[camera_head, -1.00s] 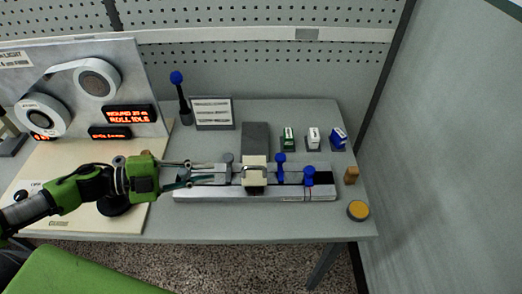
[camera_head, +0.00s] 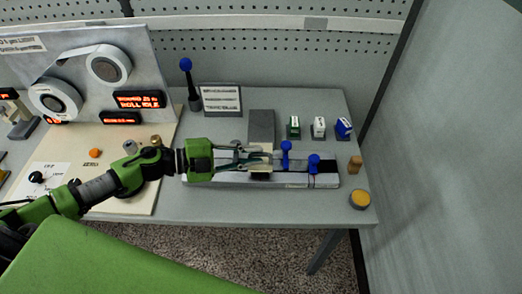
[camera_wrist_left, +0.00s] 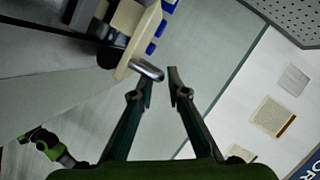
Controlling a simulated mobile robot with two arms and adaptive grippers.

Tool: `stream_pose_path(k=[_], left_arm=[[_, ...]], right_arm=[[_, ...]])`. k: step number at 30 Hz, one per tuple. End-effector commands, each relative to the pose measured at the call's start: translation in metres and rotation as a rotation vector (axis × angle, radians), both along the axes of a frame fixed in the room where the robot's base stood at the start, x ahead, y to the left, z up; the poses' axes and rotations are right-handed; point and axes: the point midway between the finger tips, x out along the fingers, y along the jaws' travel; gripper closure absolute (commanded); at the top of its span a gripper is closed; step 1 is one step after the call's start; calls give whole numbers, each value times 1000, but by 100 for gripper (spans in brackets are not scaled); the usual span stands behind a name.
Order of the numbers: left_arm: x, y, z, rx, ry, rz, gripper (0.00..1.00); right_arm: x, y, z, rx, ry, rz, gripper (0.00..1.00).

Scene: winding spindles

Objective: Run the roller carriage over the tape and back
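The cream roller carriage (camera_head: 264,148) sits on the long grey rail (camera_head: 228,182), partly hidden by my left gripper. Its silver handle shows in the left wrist view (camera_wrist_left: 148,70). My left gripper (camera_head: 268,159) reaches in from the left at the carriage. In the wrist view its fingers (camera_wrist_left: 161,77) are apart; the handle is close to the left fingertip, and I cannot tell whether they touch. Two blue knobs (camera_head: 286,150) (camera_head: 314,163) stand right of the carriage. A dark strip (camera_head: 327,181) lies at the rail's right end; I cannot make out the tape for certain. My right gripper is not seen.
A grey block (camera_head: 261,126) stands behind the carriage. Green (camera_head: 294,127), white (camera_head: 319,127) and blue (camera_head: 343,128) items stand at the back right. A yellow-topped button (camera_head: 360,199) and a wooden peg (camera_head: 355,165) are at the right edge. A spool panel (camera_head: 135,75) stands left.

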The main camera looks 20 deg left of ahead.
Motion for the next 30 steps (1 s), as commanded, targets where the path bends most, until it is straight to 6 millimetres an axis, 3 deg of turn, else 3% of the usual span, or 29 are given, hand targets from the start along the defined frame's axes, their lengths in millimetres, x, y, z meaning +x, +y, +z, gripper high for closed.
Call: stream_pose_path(k=[9, 16, 19, 26, 30], left_arm=[[14, -22, -5, -1, 1, 0, 85], [14, -22, -6, -1, 1, 0, 85], [14, -22, -6, -1, 1, 0, 100], [16, -22, -7, 0, 0, 0, 100], [28, -18, -7, 2, -3, 3, 100]], right_arm=[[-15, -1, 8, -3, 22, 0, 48], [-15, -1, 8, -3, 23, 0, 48], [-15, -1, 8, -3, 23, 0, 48], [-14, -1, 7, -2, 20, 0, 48], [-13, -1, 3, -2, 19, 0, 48]])
